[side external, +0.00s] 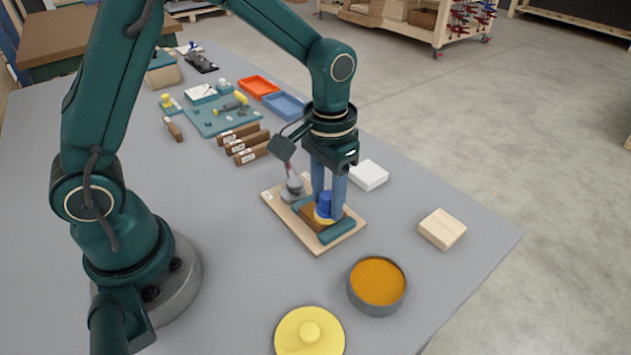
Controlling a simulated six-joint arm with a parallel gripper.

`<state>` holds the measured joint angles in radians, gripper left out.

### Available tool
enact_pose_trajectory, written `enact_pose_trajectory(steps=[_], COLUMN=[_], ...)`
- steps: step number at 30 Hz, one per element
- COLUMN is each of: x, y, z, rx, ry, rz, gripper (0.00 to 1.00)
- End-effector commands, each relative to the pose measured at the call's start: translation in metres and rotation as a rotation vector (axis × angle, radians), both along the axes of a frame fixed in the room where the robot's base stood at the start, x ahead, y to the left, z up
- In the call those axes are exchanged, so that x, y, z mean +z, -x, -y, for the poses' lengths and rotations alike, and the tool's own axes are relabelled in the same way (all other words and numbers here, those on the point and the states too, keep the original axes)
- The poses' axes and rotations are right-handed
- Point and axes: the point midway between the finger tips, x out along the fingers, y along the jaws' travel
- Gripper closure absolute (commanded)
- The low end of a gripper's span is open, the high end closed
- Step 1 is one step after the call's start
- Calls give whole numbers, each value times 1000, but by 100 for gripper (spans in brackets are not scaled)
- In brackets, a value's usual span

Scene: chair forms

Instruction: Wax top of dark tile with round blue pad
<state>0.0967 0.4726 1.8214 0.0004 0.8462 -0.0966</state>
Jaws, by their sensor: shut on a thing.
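My gripper (327,203) is shut on the blue knob of a round pad (324,205), between its two blue-grey fingers. The pad's yellowish lower rim shows just under the knob. It is over the dark brown tile (309,217) and appears to rest on its top. The tile lies on a light wooden board (318,246), with a teal bar (337,231) along its near right side. The fingers and pad hide part of the tile. An open round grey tin of orange wax (378,281) stands right of the board, nearer the camera.
A pale wood block (442,229) and a white block (369,175) are to the right. A grey clamp-like piece (292,188) stands on the board's far end. Brown blocks (247,146) and trays (284,105) lie behind.

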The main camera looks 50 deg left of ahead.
Motion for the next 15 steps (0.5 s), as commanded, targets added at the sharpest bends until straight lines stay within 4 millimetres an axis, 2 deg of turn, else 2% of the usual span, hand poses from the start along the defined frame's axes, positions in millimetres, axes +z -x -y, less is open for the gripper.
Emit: enact_pose_trajectory(steps=[7, 10, 15], x=[0, 17, 32], y=[0, -2, 0], z=[24, 22, 21], rx=[-3, 1, 1], ry=[0, 2, 1], rz=[-1, 9, 3], gripper=[100, 100, 100])
